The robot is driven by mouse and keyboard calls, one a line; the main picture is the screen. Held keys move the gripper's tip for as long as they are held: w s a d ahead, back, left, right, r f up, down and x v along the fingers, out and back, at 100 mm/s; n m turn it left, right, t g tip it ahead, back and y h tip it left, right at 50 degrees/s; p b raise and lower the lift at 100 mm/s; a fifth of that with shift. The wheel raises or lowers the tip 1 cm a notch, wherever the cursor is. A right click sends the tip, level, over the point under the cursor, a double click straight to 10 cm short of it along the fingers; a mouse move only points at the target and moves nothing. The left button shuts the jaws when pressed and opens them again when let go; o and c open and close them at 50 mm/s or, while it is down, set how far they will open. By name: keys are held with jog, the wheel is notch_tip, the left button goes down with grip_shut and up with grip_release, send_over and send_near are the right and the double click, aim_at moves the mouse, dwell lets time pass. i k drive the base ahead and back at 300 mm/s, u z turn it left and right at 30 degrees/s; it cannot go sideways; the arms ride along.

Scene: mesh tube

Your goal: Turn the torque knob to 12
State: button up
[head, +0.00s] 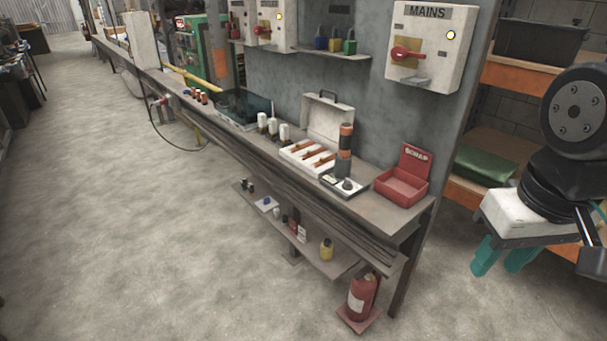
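A small dark knob (347,184) sits on top of a low, pale-topped unit (328,183) near the right end of the bench. It looks like the torque knob, but any numbers or pointer on it are too small to read. A black and orange cylinder (345,151) stands upright right behind the knob. My gripper (498,262) has teal fingers, hangs at the far right beyond the bench end, and is well apart from the knob. Its fingers are spread with nothing between them.
A red scrap bin (404,179) stands right of the unit. An open white case (318,135) with brown-handled tools is left of it. A MAINS box (430,45) with a red switch hangs above. A fire extinguisher (360,296) stands below. The floor in front is clear.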

aim_at(347, 186)
jog(key=u, duration=0.25)
jog(key=i, duration=1)
jog(key=z, duration=0.2)
